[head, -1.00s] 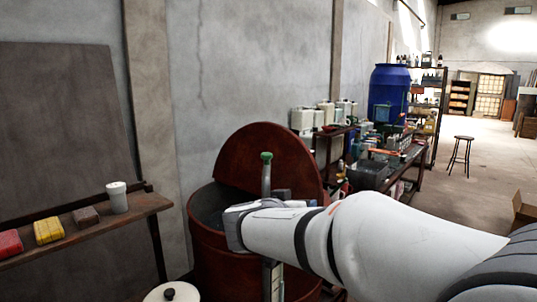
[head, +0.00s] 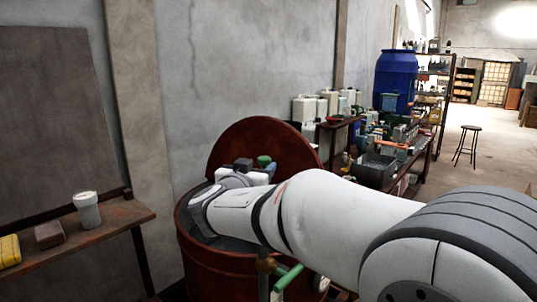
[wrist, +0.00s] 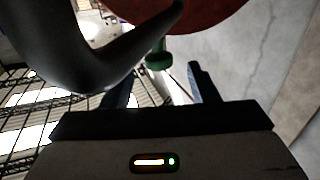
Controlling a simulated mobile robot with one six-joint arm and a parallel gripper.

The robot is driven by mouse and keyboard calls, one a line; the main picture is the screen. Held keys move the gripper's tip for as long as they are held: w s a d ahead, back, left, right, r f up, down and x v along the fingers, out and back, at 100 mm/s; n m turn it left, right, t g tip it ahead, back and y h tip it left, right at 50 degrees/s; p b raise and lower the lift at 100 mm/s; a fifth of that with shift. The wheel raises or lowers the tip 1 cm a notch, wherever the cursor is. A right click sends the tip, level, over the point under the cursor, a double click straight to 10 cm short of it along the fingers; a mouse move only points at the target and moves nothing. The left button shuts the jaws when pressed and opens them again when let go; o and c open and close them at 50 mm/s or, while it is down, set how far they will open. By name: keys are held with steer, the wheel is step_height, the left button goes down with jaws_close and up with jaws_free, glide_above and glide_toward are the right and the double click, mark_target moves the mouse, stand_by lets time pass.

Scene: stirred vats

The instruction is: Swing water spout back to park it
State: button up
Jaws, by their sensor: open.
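The water spout's upright pipe (head: 262,254) stands at the near side of the red-brown vat (head: 230,262), partly hidden by my arm. A green cap (head: 264,160) shows just beyond my gripper (head: 255,168), over the vat opening. In the wrist view the green cap (wrist: 158,60) lies beyond and between the fingers of my open gripper (wrist: 162,85), with a pale pipe beside it. I see no contact. A dark curved shape fills the upper left of that view; I cannot tell if it is the spout's arm.
The vat's round lid (head: 265,140) stands upright behind it, close to my gripper. A green-handled valve (head: 287,278) sits low in front. A shelf (head: 120,218) with a white cup (head: 87,210) is at left. A cluttered bench (head: 375,170) and blue barrel (head: 395,80) stand right.

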mark_target(266, 158)
steer(key=shift+w+d+r, duration=0.25)
steer(key=shift+w, duration=0.2)
steer(key=p+x, duration=0.1)
steer(key=x, duration=0.2)
steer(key=p+x, duration=0.1)
steer(key=x, duration=0.2)
steer(key=shift+w+f+p, duration=0.15)
steer(key=shift+f+p, duration=0.1)
steer(key=shift+p, duration=0.1)
jaws_close()
